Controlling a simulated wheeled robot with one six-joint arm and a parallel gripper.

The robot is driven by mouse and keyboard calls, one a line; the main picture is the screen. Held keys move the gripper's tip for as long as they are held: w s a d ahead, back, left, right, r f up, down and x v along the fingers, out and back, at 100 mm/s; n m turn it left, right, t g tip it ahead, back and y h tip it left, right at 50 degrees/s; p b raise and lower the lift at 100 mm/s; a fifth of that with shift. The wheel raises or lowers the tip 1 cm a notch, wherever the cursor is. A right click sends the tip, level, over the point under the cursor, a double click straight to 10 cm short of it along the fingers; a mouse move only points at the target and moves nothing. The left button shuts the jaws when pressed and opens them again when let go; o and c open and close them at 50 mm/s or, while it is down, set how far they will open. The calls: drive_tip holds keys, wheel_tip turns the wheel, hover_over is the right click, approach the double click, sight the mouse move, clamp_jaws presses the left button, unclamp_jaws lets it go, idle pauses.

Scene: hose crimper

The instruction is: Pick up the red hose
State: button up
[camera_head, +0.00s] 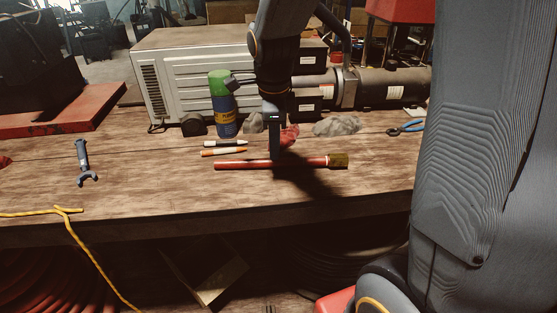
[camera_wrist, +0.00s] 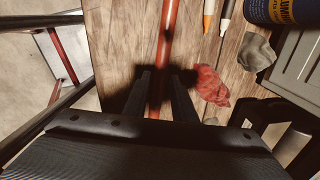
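The red hose (camera_head: 240,165) lies flat on the wooden workbench, running left to right, with a brass-coloured fitting (camera_head: 338,160) at its right end. My gripper (camera_head: 275,157) points down over the hose near its middle, with its tips close to hose height. In the wrist view, the red hose (camera_wrist: 168,25) runs between the two fingers of my gripper (camera_wrist: 162,75), with a gap on each side. My gripper is open and empty. Its shadow darkens part of the hose, and whether a fingertip touches the bench is unclear.
Two markers (camera_head: 222,151) lie just behind the hose. A red rag (camera_head: 289,136), a grey rag (camera_head: 337,126) and a blue-green can (camera_head: 222,105) stand farther back, before the grey crimper machine (camera_head: 190,75). A wrench (camera_head: 84,163) lies left.

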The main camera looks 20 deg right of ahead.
sight(279, 163)
drive_tip(key=shift+w+d+f+p, duration=0.1)
drive_tip(key=shift+f+p, duration=0.15)
drive_tip(key=shift+f, duration=0.6)
drive_tip(key=shift+w+f+p, duration=0.15)
drive_tip(key=shift+f+p, duration=0.15)
drive_tip(key=shift+f, duration=0.5)
drive_tip(key=shift+w+d+f+p, duration=0.1)
drive_tip(key=shift+f+p, duration=0.15)
drive_tip(key=shift+f, duration=0.6)
clamp_jaws()
